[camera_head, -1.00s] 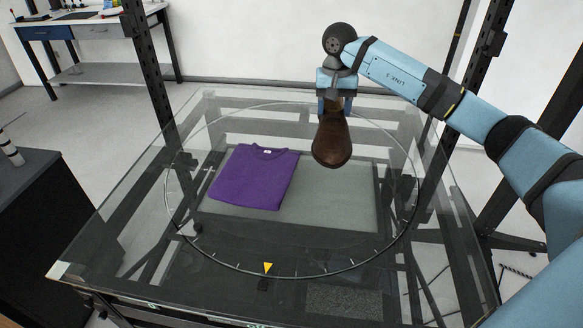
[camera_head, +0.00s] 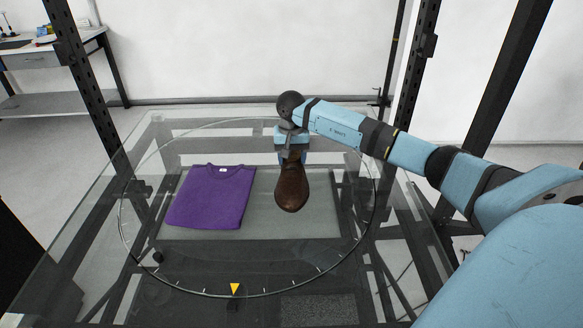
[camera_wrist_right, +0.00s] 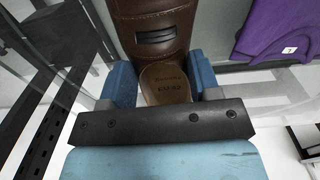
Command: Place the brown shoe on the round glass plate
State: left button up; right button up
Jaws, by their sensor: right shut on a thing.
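The brown shoe (camera_head: 291,188) points its toe toward the front of the table in the head view. My right gripper (camera_head: 290,152) is shut on its heel end, from the far side. The shoe appears over the round glass plate (camera_head: 140,264); I cannot tell whether it touches the glass. In the right wrist view, the shoe (camera_wrist_right: 157,36) runs up from between the two blue fingers of the right gripper (camera_wrist_right: 165,85), with its tan insole showing. My left gripper is not in view.
A folded purple shirt (camera_head: 211,197) lies on the plate left of the shoe. It also shows in the right wrist view (camera_wrist_right: 275,30). A yellow triangle marker (camera_head: 235,288) is at the front rim. Dark uprights (camera_head: 86,85) stand beside the table. The glass in front of the shoe is clear.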

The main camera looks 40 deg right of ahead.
aim_at(292, 167)
notch_tip(292, 167, down, 4)
jog(key=shift+f, duration=0.1)
jog(key=shift+f, duration=0.15)
jog(key=o, duration=1.5)
jog(key=shift+a+r+b, duration=0.1)
jog(key=shift+r+b, duration=0.3)
jog(key=shift+r, duration=5.8)
